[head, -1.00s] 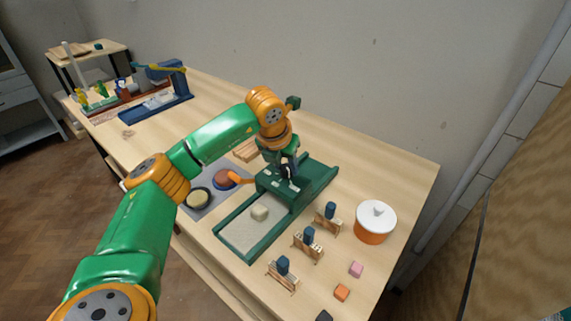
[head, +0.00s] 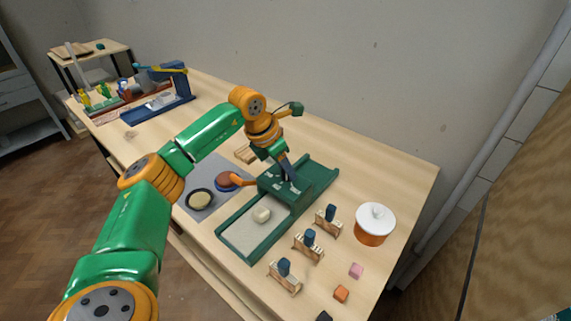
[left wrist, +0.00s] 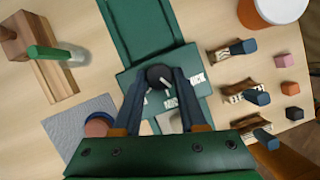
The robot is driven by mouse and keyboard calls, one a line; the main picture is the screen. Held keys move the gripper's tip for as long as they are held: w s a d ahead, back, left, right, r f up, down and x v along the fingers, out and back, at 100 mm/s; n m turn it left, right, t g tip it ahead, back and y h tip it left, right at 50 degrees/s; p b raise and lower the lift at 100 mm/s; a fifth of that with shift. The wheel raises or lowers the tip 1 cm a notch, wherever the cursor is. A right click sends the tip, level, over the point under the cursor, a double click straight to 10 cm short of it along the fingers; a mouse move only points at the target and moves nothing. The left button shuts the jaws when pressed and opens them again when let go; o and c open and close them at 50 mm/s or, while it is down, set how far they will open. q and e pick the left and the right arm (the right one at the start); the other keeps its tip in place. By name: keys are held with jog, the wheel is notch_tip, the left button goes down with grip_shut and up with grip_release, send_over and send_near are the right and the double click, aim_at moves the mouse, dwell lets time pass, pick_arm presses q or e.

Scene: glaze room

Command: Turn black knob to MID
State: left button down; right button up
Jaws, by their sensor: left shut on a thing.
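The black knob (left wrist: 158,75) sits on top of a green housing (left wrist: 131,82) that bridges a long green tray. White labels (left wrist: 197,79) lie around the knob; their lettering is too small to read surely. A pale pointer mark shows at the knob's lower side in the left wrist view. My left gripper (left wrist: 163,84) is shut on the black knob, one dark finger on each side. In the head view, my left gripper (head: 290,178) reaches down to the housing (head: 275,184) at a tilt and mostly hides the knob. My right gripper is in neither view.
Several blue-topped wooden stands (head: 308,242), small cubes (head: 341,293) and a white-lidded orange pot (head: 375,224) are to the right.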

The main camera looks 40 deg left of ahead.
pick_arm(q)
jog(key=m, duration=0.1)
jog(key=m+h+p, duration=0.1)
jog(key=m, duration=0.1)
jog(key=shift+w+a+r+g, duration=0.1)
jog(key=shift+r+g, duration=0.05)
jog(key=shift+g, duration=0.15)
jog(key=shift+m+h+p, duration=0.3)
jog(key=shift+m+p, duration=0.25)
jog(key=shift+m, duration=0.45)
jog(key=shift+m+g, duration=0.3)
jog(key=shift+c, duration=2.3)
grip_release()
jog(key=shift+f, duration=0.2)
jog(key=shift+r, duration=0.1)
jog(key=b+v, duration=0.1)
jog(key=v, duration=0.5)
jog(key=shift+r, duration=0.1)
jog(key=shift+a+r, duration=0.15)
jog(key=shift+r, duration=0.2)
